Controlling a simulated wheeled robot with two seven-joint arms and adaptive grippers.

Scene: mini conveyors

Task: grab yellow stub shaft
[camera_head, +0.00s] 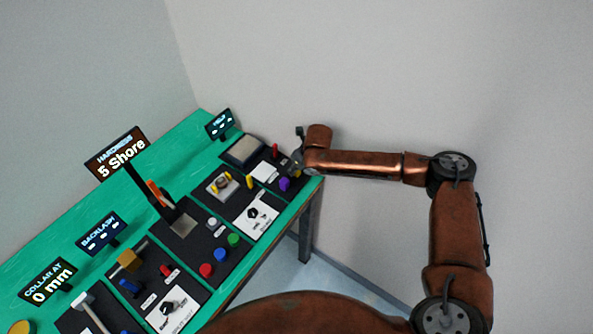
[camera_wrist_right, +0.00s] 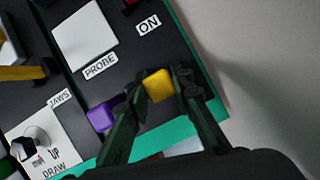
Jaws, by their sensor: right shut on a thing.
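The yellow stub shaft (camera_wrist_right: 157,85) shows as a yellow block between the fingers of my right gripper (camera_wrist_right: 160,82) in the right wrist view. The fingers are shut on it, one on each side. It is over the dark board beside the ON label, near the green table edge. I cannot tell if it still touches the board. In the head view my right gripper (camera_head: 297,161) is at the far right end of the table, and the shaft is not clearly visible there. My left gripper is in neither view.
A purple piece (camera_wrist_right: 102,117) sits close left of the fingers; it also shows in the head view (camera_head: 284,184). A white PROBE pad (camera_wrist_right: 84,38) lies nearby. The green table (camera_head: 130,166) carries several dark stations with knobs, buttons and upright displays. Open floor lies right of it.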

